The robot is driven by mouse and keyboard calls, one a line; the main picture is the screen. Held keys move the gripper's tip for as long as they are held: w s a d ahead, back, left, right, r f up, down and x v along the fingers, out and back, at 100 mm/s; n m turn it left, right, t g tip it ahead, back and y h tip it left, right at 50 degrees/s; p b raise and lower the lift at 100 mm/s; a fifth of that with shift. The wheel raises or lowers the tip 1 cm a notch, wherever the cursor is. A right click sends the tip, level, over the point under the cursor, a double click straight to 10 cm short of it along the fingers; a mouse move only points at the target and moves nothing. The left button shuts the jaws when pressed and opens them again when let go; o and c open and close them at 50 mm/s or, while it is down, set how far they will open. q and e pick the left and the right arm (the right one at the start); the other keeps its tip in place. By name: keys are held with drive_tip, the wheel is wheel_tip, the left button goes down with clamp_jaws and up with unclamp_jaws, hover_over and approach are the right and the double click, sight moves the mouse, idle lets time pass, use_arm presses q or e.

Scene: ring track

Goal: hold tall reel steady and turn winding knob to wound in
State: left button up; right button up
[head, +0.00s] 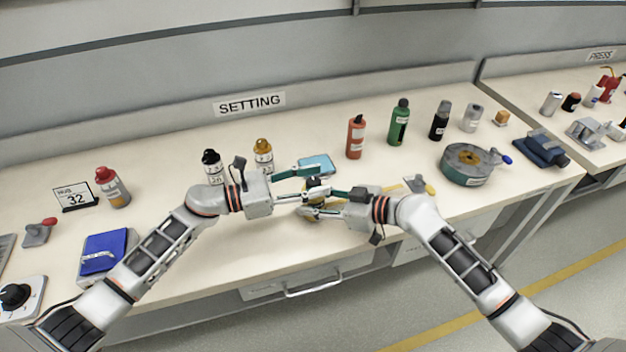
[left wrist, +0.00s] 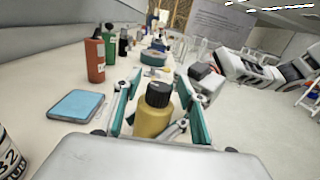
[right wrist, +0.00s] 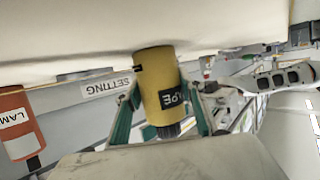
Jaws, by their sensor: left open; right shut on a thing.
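The tall reel is a yellow upright cylinder (right wrist: 158,85) with a label that reads partly "APE"; in the left wrist view its yellow body (left wrist: 152,122) stands between my left fingers. Its winding knob (left wrist: 158,94) is the black ridged cap on top. In the head view the reel is mostly hidden by my grippers near the bench's front edge. My right gripper (head: 305,204) is shut on the yellow body. My left gripper (head: 322,183) is open, with its fingers on either side of the knob. The knob's turn position cannot be read.
A light blue pad (head: 316,164) lies just behind the reel. Black-capped (head: 212,166) and orange-capped (head: 263,157) bottles stand behind my left arm. A red bottle (head: 356,138) and a flat round green reel (head: 463,176) stand to the right.

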use_arm(q)
drive_tip(key=shift+c, duration=0.3)
drive_tip(key=c, duration=1.1)
drive_tip(key=shift+o, duration=0.2)
drive_tip(key=shift+g, duration=0.3)
drive_tip(key=shift+f+m+g+h, duration=0.1)
drive_tip(key=shift+m+g+h, duration=0.3)
drive_tip(key=shift+m+g, duration=1.6)
drive_tip(key=shift+d+g, duration=0.1)
drive_tip(key=shift+g, duration=1)
drive_tip(key=shift+m+g, duration=0.3)
drive_tip(key=shift+m, duration=0.1)
